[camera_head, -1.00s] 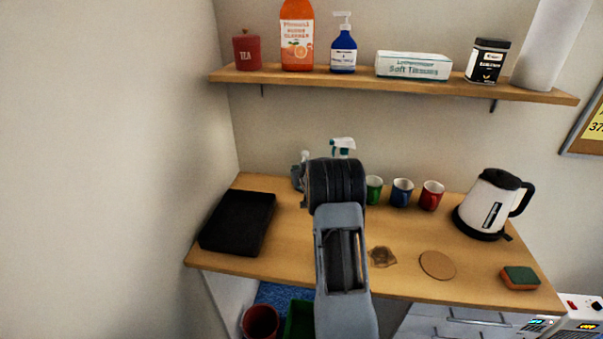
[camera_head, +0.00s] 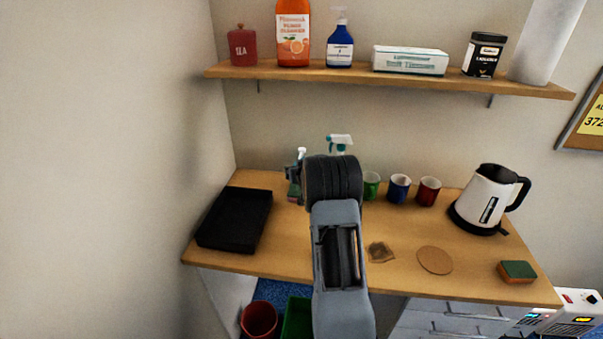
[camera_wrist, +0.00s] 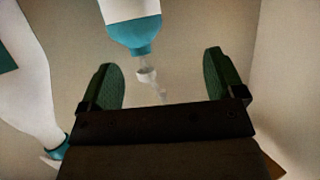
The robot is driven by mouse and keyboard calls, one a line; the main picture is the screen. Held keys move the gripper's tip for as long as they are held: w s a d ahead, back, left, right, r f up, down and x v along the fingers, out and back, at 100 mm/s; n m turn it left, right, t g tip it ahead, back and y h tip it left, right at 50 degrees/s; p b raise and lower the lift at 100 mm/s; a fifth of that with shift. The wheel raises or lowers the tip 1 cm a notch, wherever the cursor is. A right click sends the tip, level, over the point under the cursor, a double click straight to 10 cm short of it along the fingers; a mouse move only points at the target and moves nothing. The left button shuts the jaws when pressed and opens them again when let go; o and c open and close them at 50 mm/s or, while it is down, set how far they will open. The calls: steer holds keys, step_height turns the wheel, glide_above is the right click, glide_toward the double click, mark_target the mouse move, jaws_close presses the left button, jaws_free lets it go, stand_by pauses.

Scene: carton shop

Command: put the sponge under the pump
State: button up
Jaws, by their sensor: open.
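The sponge (camera_head: 516,271), green on top and orange-brown below, lies at the table's front right. A bottle with a teal collar and white pump nozzle (camera_wrist: 146,76) appears inverted between my open, empty fingers in the wrist view. My gripper (camera_wrist: 160,82) shows two green-padded fingers apart, nothing between them in contact. In the head view, my arm hides most of the area there; a white nozzle (camera_head: 301,153) shows just left of it. A small green and reddish patch (camera_head: 293,191) below that nozzle cannot be identified. The sponge is far right of my gripper.
A spray bottle (camera_head: 339,141) stands behind my arm. A black tray (camera_head: 234,219) is left. A brown stain (camera_head: 380,252) and cork disc (camera_head: 435,260) lie in front.

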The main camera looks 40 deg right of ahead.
steer(key=b+v, duration=0.2)
steer(key=v, duration=0.9)
steer(key=s+a+r+n+g+y, duration=0.1)
steer(key=s+a+r+g, duration=0.2)
steer(key=a, duration=0.4)
steer(key=s+a+r+g, duration=0.1)
steer(key=s+a+r, duration=0.2)
steer(key=s+a, duration=0.4)
steer(key=s+a+f+n+g+y, duration=0.1)
steer(key=s+a+n+g+y, duration=0.2)
steer(key=s+a, duration=1.1)
steer(key=shift+s+g+y, duration=0.3)
steer(key=shift+g+y, duration=0.1)
steer(key=shift+g, duration=0.2)
